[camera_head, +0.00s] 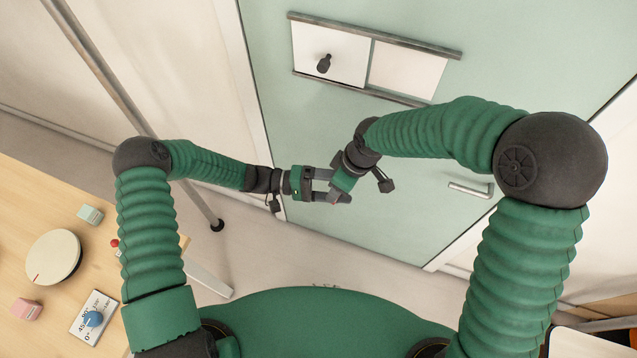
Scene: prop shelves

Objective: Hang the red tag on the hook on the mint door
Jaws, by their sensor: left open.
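The mint door (300,130) fills the upper middle of the head view, turned at a slant. I cannot make out a hook on it; my arms and grippers cover part of the door. I cannot make out the red tag for certain. My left gripper (326,186) is open in front of the door, its fingers pointing right. My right gripper (342,188) comes down from the upper right and overlaps the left fingertips in the picture. Whether the two touch, or whether something thin is between them, I cannot tell.
The door carries a railed white panel (405,70) with a black knob (324,63) and a lever handle (468,190). A wooden table (40,215) at left holds a round dial (53,257), small blocks and a blue knob (93,319). A pole (105,75) stands upper left.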

